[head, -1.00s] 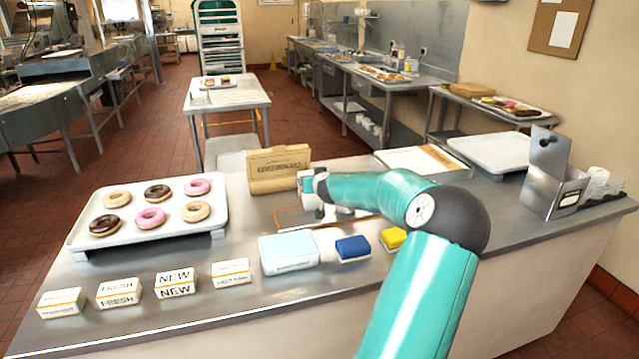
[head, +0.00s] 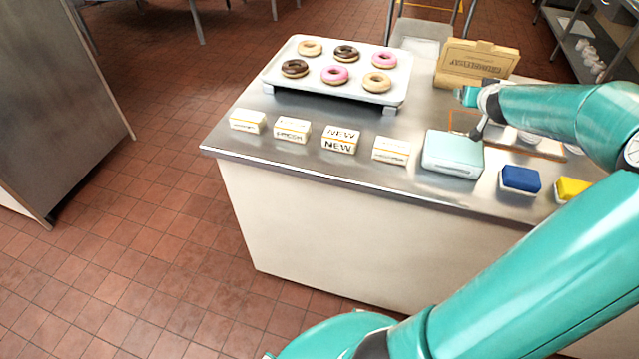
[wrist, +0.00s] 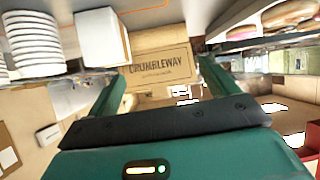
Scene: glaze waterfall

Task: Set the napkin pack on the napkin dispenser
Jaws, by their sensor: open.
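My gripper (wrist: 160,85) is open, with nothing between its two teal fingers. In the head view it (head: 474,98) is above the counter, in front of the brown carton. In the wrist view a plain white block (wrist: 102,38) stands near the left finger. I cannot tell which of these is the napkin pack.
The brown carton (head: 477,62) stands behind the gripper. A tray of donuts (head: 390,97) is left. Small label blocks (head: 340,140), a blue block (head: 520,180) and a yellow block (head: 572,189) line the front. Stacked white plates (wrist: 35,45) show in the wrist view.

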